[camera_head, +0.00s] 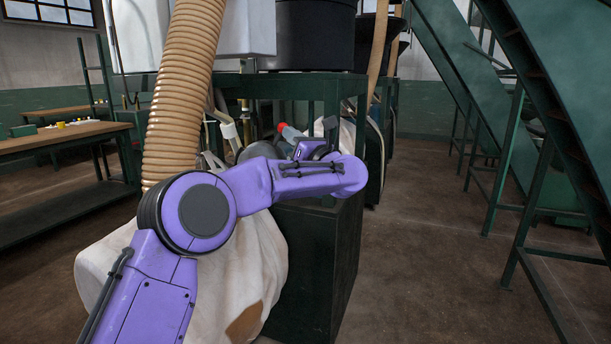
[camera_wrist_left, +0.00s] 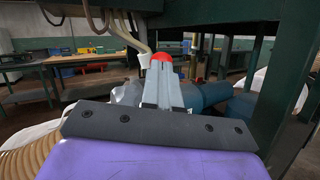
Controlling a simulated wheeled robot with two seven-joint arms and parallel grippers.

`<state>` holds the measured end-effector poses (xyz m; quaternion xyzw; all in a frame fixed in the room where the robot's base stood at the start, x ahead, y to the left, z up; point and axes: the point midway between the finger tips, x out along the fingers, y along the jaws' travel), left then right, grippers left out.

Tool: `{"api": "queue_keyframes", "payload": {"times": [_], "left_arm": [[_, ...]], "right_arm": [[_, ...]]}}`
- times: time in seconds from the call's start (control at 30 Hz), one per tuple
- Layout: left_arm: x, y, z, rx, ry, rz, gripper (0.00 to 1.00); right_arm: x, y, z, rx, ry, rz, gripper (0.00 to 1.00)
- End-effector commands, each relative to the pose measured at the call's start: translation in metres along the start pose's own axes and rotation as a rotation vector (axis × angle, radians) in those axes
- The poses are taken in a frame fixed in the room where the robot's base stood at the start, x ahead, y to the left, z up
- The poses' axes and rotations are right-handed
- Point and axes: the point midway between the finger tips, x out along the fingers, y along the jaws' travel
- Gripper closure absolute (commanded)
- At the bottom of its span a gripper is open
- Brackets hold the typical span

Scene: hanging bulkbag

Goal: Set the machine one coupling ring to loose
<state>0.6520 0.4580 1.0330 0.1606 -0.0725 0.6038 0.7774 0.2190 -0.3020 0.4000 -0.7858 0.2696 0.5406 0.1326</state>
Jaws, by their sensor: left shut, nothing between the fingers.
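My left gripper (camera_head: 288,130) reaches in past the green machine frame, largely behind my purple arm. In the left wrist view its pale fingers (camera_wrist_left: 161,68) are together and empty, with red at the tips. A blue-grey cylindrical pipe part (camera_wrist_left: 207,95) lies just beyond and to the right of the fingers. A grey rounded part (camera_head: 260,150) shows partly behind my arm in the head view. I cannot make out the coupling ring clearly or tell its setting; my arm and gripper may cover it. My right gripper is in neither view.
A ribbed tan hose (camera_head: 185,80) hangs at left, close to my arm. A pale bulk bag (camera_head: 255,270) sits below it. The green frame (camera_head: 345,100) stands beside the gripper. A workbench (camera_head: 65,135) is at far left; open floor (camera_head: 430,260) lies right, before green stairs (camera_head: 560,110).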

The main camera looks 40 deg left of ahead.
Motion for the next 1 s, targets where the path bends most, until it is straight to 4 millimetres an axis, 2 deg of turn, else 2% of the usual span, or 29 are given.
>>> {"api": "queue_keyframes", "payload": {"times": [0.67, 0.77, 0.93, 1.0], "left_arm": [[0.006, 0.005, 0.004, -0.018, 0.024, 0.006, 1.00], [-0.003, 0.003, 0.002, -0.019, 0.023, 0.004, 1.00], [-0.045, -0.007, -0.003, -0.019, 0.022, -0.009, 1.00], [-0.062, -0.008, 0.005, -0.016, 0.022, -0.013, 1.00]], "right_arm": [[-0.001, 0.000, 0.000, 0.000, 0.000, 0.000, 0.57], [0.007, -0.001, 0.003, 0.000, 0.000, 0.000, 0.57], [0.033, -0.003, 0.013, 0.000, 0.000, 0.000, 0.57], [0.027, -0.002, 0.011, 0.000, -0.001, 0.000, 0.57]]}}
